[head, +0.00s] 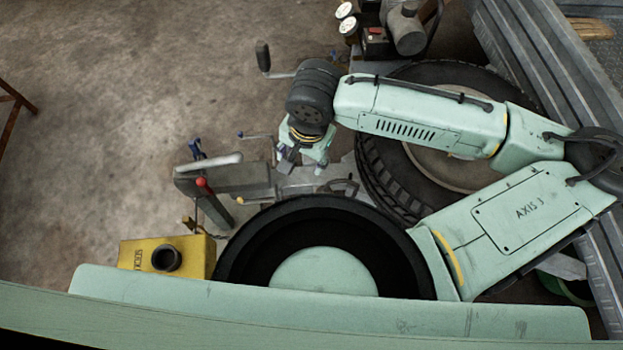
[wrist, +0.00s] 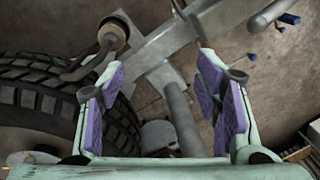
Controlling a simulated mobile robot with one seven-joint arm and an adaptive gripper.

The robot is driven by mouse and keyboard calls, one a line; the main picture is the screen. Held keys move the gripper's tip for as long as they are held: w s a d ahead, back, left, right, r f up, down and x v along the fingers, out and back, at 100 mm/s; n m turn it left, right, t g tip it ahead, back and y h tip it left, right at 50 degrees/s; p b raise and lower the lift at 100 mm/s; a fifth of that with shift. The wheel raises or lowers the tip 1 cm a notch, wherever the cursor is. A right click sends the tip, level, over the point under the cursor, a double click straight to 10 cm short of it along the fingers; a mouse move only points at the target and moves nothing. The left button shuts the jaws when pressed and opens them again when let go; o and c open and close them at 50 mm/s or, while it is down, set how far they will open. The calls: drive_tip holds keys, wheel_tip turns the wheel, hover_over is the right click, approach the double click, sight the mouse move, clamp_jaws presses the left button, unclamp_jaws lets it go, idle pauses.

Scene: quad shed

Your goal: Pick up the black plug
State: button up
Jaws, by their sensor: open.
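A short black round piece (head: 166,258) sits on the yellow box (head: 197,252) at the lower left of the head view. It looks plug-like, but I cannot tell for sure that it is the black plug. My gripper (head: 302,165) is above the grey metal hitch parts, up and to the right of the yellow box, and apart from it. In the wrist view my gripper (wrist: 158,72) is open, with purple pads on both fingers. No plug shows between them; a grey post (wrist: 182,118) and metal plates show beyond the opening.
A large tyre (head: 385,180) stands right of my gripper and shows in the wrist view (wrist: 60,95). A grey hitch with a red knob (head: 202,183) lies to the left. Gauges (head: 345,10) stand at the top. Bare concrete floor is open at the left.

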drive_tip(key=m+g+h, duration=0.1)
drive_tip(key=m, duration=0.1)
hover_over(325, 190)
drive_tip(key=shift+s+d+f+b, duration=0.1)
drive_tip(key=shift+s+f+b, duration=0.1)
drive_tip(key=shift+f, duration=0.4)
drive_tip(key=shift+s+f+b, duration=0.15)
drive_tip(key=shift+f, duration=0.4)
wheel_tip(325, 190, down, 4)
drive_tip(key=b, duration=0.4)
drive_tip(key=shift+w+f, duration=0.1)
drive_tip(key=shift+f, duration=0.05)
drive_tip(key=shift+f+b, duration=0.85)
drive_tip(key=shift+b, duration=0.15)
drive_tip(key=f, duration=0.4)
drive_tip(key=shift+w, duration=0.25)
drive_tip(key=c, duration=1.3)
drive_tip(key=shift+r, duration=0.1)
